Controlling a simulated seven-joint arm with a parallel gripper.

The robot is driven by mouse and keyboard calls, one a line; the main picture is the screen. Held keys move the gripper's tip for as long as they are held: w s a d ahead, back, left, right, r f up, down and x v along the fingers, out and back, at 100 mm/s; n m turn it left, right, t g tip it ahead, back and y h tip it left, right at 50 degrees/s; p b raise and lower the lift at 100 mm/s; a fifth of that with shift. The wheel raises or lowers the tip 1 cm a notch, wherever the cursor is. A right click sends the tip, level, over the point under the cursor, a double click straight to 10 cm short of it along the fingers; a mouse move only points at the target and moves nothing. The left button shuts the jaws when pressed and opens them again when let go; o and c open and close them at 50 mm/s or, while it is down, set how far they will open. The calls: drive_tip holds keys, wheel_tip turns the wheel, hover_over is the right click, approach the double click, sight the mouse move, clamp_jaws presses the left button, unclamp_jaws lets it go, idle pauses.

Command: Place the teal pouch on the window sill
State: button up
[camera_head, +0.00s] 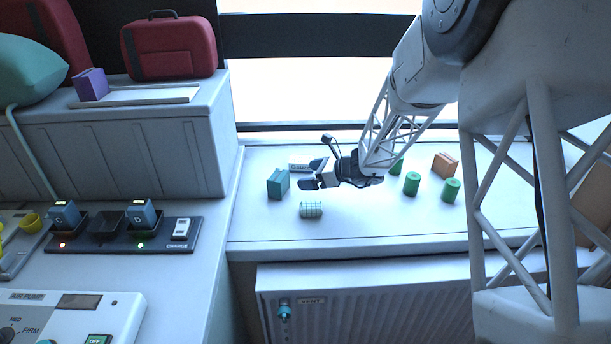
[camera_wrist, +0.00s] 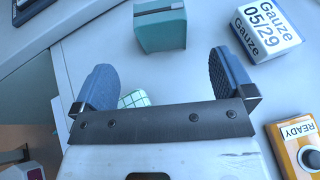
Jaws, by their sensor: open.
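The teal pouch (camera_head: 278,184) stands upright on the pale window sill (camera_head: 262,225), near its left end. In the wrist view the teal pouch (camera_wrist: 162,30), with a dark zip line on top, lies just beyond my fingertips and apart from them. My gripper (camera_head: 314,176) is low over the sill, to the right of the pouch. In the wrist view its two blue-grey fingers (camera_wrist: 165,72) are spread wide, with nothing held between them.
A checked pale-green roll (camera_head: 311,210) lies near my gripper. A gauze pack (camera_wrist: 268,25) and an orange READY device (camera_wrist: 296,148) are nearby. Green cylinders (camera_head: 411,184) and an orange box (camera_head: 445,165) stand right. A charger (camera_head: 125,235) sits left; the sill's front is bare.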

idle(0.8)
drive_tip(key=s+d+r+n+g+h, duration=0.1)
drive_tip(key=s+r+n+g+h, duration=0.1)
drive_tip(key=s+r+n, duration=0.6)
drive_tip(key=s+d+r+n+g+h, duration=0.1)
drive_tip(key=s+r+n+g+h, duration=0.2)
drive_tip(key=s, duration=0.9)
drive_tip(key=s+d+r+n+h, duration=0.2)
drive_tip(key=s+d+n, duration=0.1)
drive_tip(key=s, duration=0.5)
drive_tip(key=s+d+r+n+t+h, duration=0.1)
drive_tip(key=s+d+r+n+h, duration=0.1)
drive_tip(key=s, duration=0.7)
drive_tip(key=s+d+r+n+t+h, duration=0.1)
drive_tip(key=s+d+r+n+h, duration=0.1)
drive_tip(key=s+d+n, duration=0.4)
drive_tip(key=shift+s+r+h, duration=0.25)
drive_tip(key=shift+s+h, duration=0.65)
drive_tip(key=shift+s, duration=0.25)
